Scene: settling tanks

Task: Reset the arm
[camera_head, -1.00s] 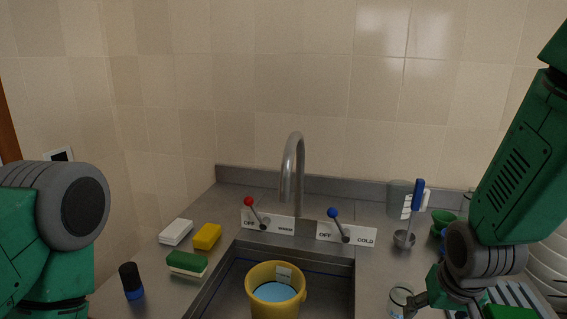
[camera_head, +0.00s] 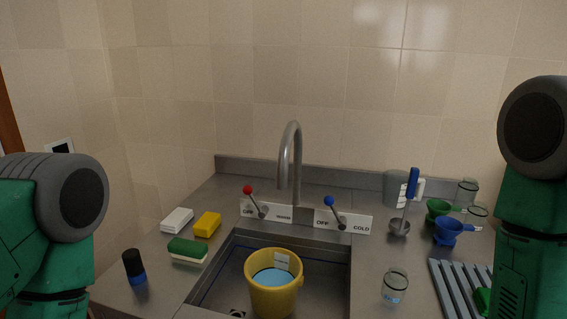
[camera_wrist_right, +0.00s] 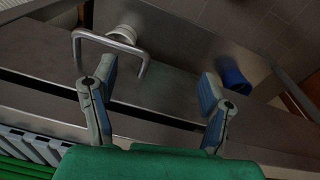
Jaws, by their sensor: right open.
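My right gripper (camera_wrist_right: 160,95) shows in the right wrist view with its two fingers spread apart and nothing between them. A grey metal bar handle (camera_wrist_right: 108,42) and a steel front panel lie beyond the fingers. In the head view my right arm (camera_head: 530,200) is folded at the right edge, and its gripper is out of the picture. My left arm (camera_head: 55,215) is at the left edge, and its gripper is also out of view.
A yellow bucket (camera_head: 274,298) with blue contents stands in the sink under the tap (camera_head: 291,160). Red (camera_head: 247,190) and blue (camera_head: 329,201) levers flank it. A glass jar (camera_head: 394,288), ladle (camera_head: 400,228), blue cup (camera_head: 450,232) and drying rack (camera_head: 455,290) are on the right; sponges (camera_head: 188,251) left.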

